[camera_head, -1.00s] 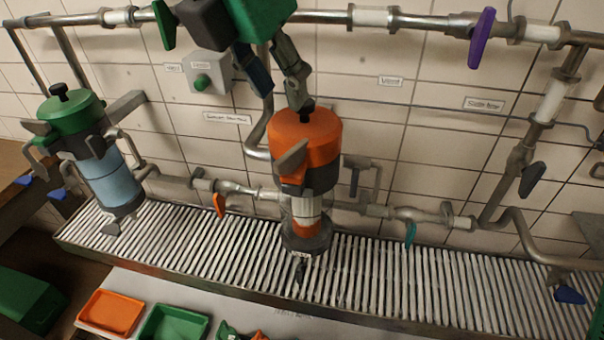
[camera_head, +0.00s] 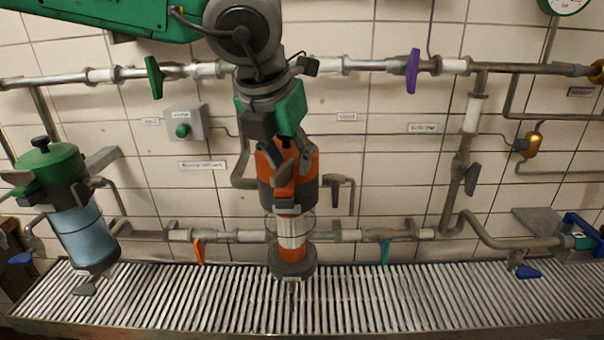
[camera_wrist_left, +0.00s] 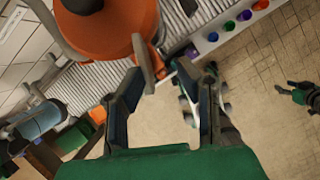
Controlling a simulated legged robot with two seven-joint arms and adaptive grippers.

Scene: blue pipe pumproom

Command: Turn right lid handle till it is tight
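The canister with the orange lid (camera_head: 308,164) stands upright in the middle of the head view, with a dark collar and clear lower part. My left gripper (camera_head: 284,160) points down in front of the lid and hides much of it. In the left wrist view the left gripper (camera_wrist_left: 170,78) has its fingers apart. A grey lid handle (camera_wrist_left: 144,64) sticks out from the orange lid (camera_wrist_left: 105,30) between the fingers, closer to the left one; contact is unclear. A dark claw-like shape (camera_wrist_left: 298,94) at the wrist view's right may be my right gripper; its state is unclear.
A green-lidded canister (camera_head: 52,160) stands at the left. Pipes with coloured valve handles, such as the purple one (camera_head: 412,71) and orange one (camera_head: 199,251), run along the tiled wall. A slatted grate (camera_head: 400,300) lies below, mostly bare.

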